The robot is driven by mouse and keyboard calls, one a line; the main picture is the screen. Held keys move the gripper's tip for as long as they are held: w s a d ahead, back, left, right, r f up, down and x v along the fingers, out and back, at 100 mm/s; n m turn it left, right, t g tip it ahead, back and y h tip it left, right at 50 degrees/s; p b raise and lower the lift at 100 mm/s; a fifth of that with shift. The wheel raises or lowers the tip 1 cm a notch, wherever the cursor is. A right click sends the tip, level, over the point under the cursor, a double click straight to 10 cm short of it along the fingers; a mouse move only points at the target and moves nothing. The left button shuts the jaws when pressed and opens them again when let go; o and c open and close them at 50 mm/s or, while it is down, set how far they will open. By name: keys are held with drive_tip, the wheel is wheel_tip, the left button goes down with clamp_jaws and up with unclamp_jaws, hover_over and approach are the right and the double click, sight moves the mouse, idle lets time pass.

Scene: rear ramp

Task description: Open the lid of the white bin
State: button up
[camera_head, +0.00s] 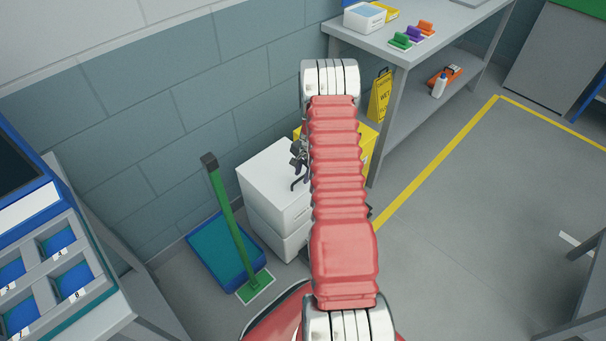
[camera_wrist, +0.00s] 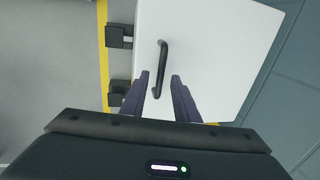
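The white bin (camera_head: 270,218) stands on the floor against the tiled wall in the head view. Its flat white lid (camera_head: 265,178) is closed. The lid (camera_wrist: 220,50) fills much of the wrist view, with a black bar handle (camera_wrist: 164,60) on it and two dark hinge-like blocks (camera_wrist: 118,37) along its left edge. My gripper (camera_wrist: 160,77) is open over the lid, its two dark fingers on either side of the near end of the handle. Contact with the handle cannot be told. In the head view my gripper (camera_head: 299,160) is partly hidden by my arm.
A yellow bin (camera_head: 368,140) is beside the white bin, mostly behind my arm. A green-handled pole (camera_head: 230,215) and a blue tray (camera_head: 208,247) are left of the white bin. A grey workbench (camera_head: 440,40) stands at the upper right. Open floor (camera_head: 480,230) lies to the right.

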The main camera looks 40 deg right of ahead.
drive_tip(key=shift+c, duration=0.5)
clamp_jaws()
